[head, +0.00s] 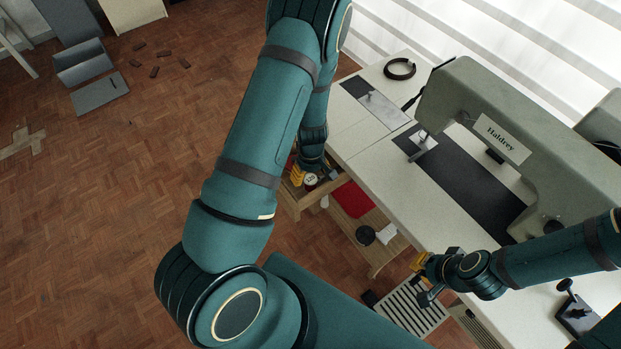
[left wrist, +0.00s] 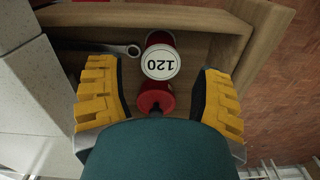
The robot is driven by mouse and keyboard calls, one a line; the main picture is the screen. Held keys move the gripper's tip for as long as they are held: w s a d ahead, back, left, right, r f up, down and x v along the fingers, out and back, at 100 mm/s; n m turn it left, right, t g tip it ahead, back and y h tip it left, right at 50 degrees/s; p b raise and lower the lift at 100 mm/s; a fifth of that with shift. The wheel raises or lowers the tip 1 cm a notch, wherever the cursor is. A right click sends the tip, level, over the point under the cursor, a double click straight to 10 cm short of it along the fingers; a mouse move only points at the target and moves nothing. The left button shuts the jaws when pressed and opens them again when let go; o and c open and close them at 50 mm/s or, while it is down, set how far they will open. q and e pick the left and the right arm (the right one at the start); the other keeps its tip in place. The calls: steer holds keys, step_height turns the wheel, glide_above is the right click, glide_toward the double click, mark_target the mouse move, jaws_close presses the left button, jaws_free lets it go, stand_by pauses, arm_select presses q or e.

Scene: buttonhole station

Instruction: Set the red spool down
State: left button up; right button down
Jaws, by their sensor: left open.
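In the left wrist view a red spool (left wrist: 158,38) with a white end disc marked "120" is in a wooden drawer (left wrist: 218,22). A second red, spool-like part (left wrist: 155,97) sits just below it in the picture; I cannot tell whether it is a separate spool. My left gripper (left wrist: 160,105) is open, with one yellow-padded finger on each side and visible gaps to the red pieces. In the head view my left gripper (head: 313,175) is at the drawer (head: 291,198), largely covering its contents. My right gripper (head: 428,277) is over a slatted pale panel; its opening is unclear.
A wrench (left wrist: 115,48) lies in the drawer beside the spool. The worktable (head: 375,170) carries a sewing machine (head: 470,100) and a black ring (head: 400,68). A lower wooden shelf holds a red cloth-like piece (head: 352,199) and a dark round item (head: 365,235).

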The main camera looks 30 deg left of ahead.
arm_select(q)
step_height(320, 180, up, 7)
steer(key=p, duration=0.2)
steer(key=s+d+f+m+t+h, duration=0.1)
steer(key=s+d+m, duration=0.3)
steer(key=d, duration=0.4)
steer(key=s+d+f+m+t+h, duration=0.1)
steer(key=s+d+m+h, duration=0.2)
steer(key=d, duration=0.6)
steer(key=s+m, duration=0.2)
steer(key=m, duration=0.1)
steer(key=shift+s+d+m, duration=0.15)
steer(key=shift+d+m, duration=0.1)
steer(key=shift+m, duration=0.05)
steer(key=shift+s, duration=0.15)
